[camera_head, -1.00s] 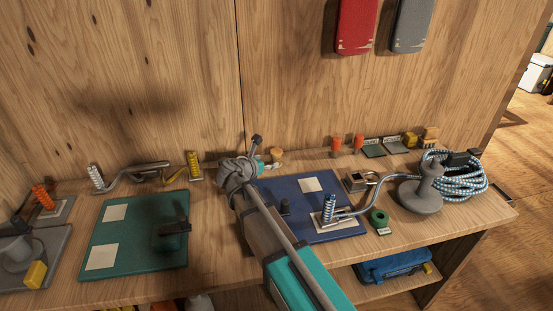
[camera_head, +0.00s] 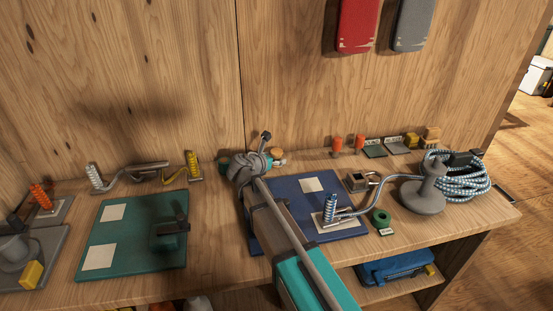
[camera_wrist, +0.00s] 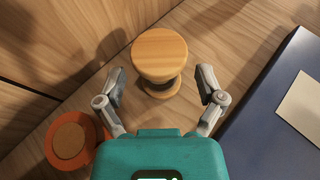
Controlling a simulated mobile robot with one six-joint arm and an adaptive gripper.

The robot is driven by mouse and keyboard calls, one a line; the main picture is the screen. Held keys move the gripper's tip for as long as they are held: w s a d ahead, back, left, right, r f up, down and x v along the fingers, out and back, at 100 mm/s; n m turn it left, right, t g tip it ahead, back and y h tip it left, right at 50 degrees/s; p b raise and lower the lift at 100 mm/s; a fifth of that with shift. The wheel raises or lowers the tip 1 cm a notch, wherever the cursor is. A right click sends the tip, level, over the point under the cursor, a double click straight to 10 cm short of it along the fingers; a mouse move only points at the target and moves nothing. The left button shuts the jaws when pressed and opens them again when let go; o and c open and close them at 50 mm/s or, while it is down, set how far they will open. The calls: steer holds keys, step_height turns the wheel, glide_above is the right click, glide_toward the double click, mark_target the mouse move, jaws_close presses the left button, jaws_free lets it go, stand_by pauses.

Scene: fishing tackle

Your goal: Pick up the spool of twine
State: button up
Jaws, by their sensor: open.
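The spool (camera_wrist: 160,52) has pale wooden flanges and a dark, narrow middle; it stands upright on the bench near the back wall. In the head view its top (camera_head: 278,153) shows just beyond my gripper, partly hidden. My gripper (camera_wrist: 162,78) is open in the wrist view, its two grey fingers apart. The spool shows between and slightly ahead of the fingertips, with space on both sides. I cannot see any contact. The twine itself is hard to make out.
An orange round item with a brown centre (camera_wrist: 70,138) sits left of my gripper. A blue mat (camera_wrist: 268,110) lies to the right. The wooden wall (camera_head: 150,80) is close behind. A green mat (camera_head: 135,215) and a blue-white rope coil (camera_head: 465,180) are farther off.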

mark_target(279, 149)
jaws_close()
stand_by(0.3)
steer(key=shift+r, duration=0.2)
step_height(279, 149, up, 3)
steer(key=p, duration=0.3)
steer(key=s+d+r+p, duration=0.4)
steer(key=s+r+p, duration=0.5)
steer(key=s, duration=0.4)
steer(key=shift+s+d+r+p, duration=0.2)
steer(key=shift+r+p, duration=0.15)
steer(key=shift+p, duration=0.15)
